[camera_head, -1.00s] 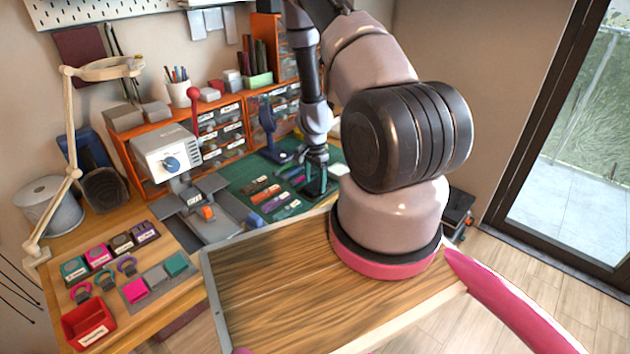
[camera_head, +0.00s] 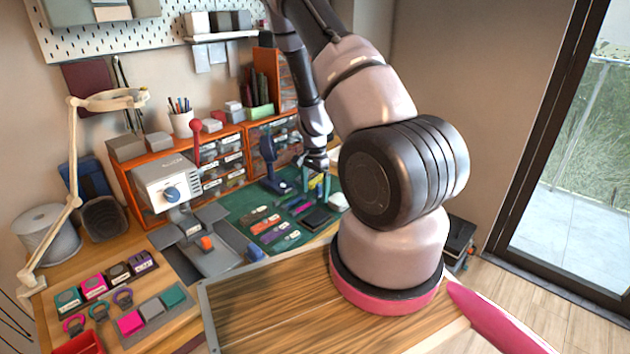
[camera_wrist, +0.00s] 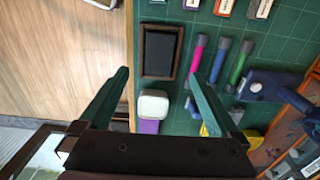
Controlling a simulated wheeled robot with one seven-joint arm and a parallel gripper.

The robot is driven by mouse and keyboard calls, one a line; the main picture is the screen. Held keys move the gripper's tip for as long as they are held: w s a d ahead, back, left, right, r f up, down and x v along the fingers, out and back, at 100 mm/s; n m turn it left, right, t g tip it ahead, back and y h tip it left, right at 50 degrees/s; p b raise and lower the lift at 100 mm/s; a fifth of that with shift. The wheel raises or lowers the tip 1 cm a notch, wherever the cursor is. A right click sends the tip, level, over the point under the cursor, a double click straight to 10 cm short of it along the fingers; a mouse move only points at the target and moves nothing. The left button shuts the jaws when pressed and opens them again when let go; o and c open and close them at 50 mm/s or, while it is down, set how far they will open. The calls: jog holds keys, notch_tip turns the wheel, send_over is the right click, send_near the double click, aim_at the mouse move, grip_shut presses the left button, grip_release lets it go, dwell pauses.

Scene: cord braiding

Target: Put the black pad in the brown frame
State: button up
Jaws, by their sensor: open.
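The black pad (camera_wrist: 159,48) lies inside the brown frame (camera_wrist: 145,31) on the green mat in the wrist view. It looks flat, with the frame's rim around it on all sides. In the head view the pad (camera_head: 317,217) is a small dark patch near the mat's front edge. My gripper (camera_wrist: 158,76) is open, its two teal fingers apart with nothing between them. It hangs above the mat, and in the head view my gripper (camera_head: 318,178) is clear of the pad, a little behind it.
A white-topped block (camera_wrist: 152,104) lies close beside the frame. Pink, blue and green pens (camera_wrist: 218,60) lie on the other side. A dark blue stand (camera_head: 278,170) is left of my gripper. Labelled strips (camera_head: 272,226) lie on the green mat (camera_head: 240,200).

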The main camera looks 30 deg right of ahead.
jog(key=s+a+r+n+t+y, duration=0.1)
jog(key=a+r, duration=0.2)
jog(key=r, duration=0.7)
jog(key=s+a+r+n+t+y, duration=0.15)
jog(key=a+r, duration=0.25)
jog(key=r, duration=0.6)
jog(key=a+r+n+t+y, duration=0.1)
jog(key=a+r+n, duration=0.15)
jog(key=r, duration=0.75)
jog(key=s+a+r+n+t, duration=0.2)
jog(key=s+r, duration=0.6)
jog(key=s+a+r+n+t+h, duration=0.1)
jog(key=s+r+n, duration=0.1)
jog(key=s+r, duration=0.6)
jog(key=shift+s+a+n+t, duration=0.35)
jog(key=shift+s+a+n, duration=0.05)
jog(key=shift+s, duration=0.25)
